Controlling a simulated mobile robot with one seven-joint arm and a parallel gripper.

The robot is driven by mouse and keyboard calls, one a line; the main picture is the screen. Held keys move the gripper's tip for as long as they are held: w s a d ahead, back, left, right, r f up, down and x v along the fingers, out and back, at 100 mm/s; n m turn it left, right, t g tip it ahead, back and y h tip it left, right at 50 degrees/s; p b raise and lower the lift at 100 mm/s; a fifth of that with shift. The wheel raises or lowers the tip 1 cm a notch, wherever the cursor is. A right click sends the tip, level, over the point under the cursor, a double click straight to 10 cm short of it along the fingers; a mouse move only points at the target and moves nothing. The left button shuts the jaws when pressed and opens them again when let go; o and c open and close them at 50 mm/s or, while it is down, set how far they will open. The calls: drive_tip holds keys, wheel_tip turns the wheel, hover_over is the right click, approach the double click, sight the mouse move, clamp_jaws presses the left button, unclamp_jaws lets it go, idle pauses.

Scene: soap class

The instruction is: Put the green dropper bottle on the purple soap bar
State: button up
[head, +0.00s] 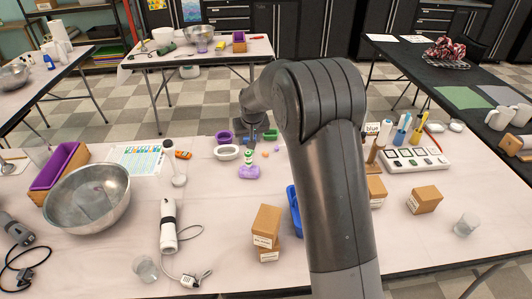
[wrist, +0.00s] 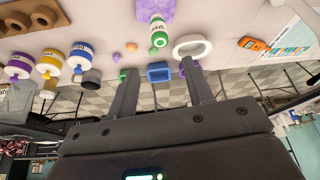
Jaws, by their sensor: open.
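The green dropper bottle (head: 248,157) is small, with a green cap, and stands upright at the purple soap bar (head: 249,173). In the wrist view, which is upside down, the bottle (wrist: 157,36) overlaps the edge of the purple bar (wrist: 150,8). I cannot tell for certain whether its base rests on the bar or just behind it. My gripper (wrist: 159,66) is open, with nothing between its fingers. In the wrist view the bottle lies beyond the fingertips, apart from them. In the head view my arm hides part of the table.
Paint bottles (wrist: 81,58) stand to one side in the wrist view. A steel bowl (head: 88,198) and boxes (head: 265,225) stand nearer. Bare table lies left of the soap.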

drive_tip(key=s+d+r+m, duration=0.1)
drive_tip(key=s+d+r, duration=0.3)
drive_tip(key=s+r, duration=0.45)
drive_tip(key=s+d+r, duration=0.4)
drive_tip(key=s+r, duration=0.3)
drive_tip(key=s, duration=0.2)
drive_tip(key=s+d, duration=0.2)
drive_tip(key=s, duration=1)
drive_tip(key=s+d+m+t, duration=0.1)
drive_tip(key=s+d, duration=0.2)
drive_tip(key=s, duration=1)
drive_tip(key=shift+r+h, duration=0.35)
drive_tip(key=shift+h, duration=0.05)
drive_tip(key=shift+s, duration=0.1)
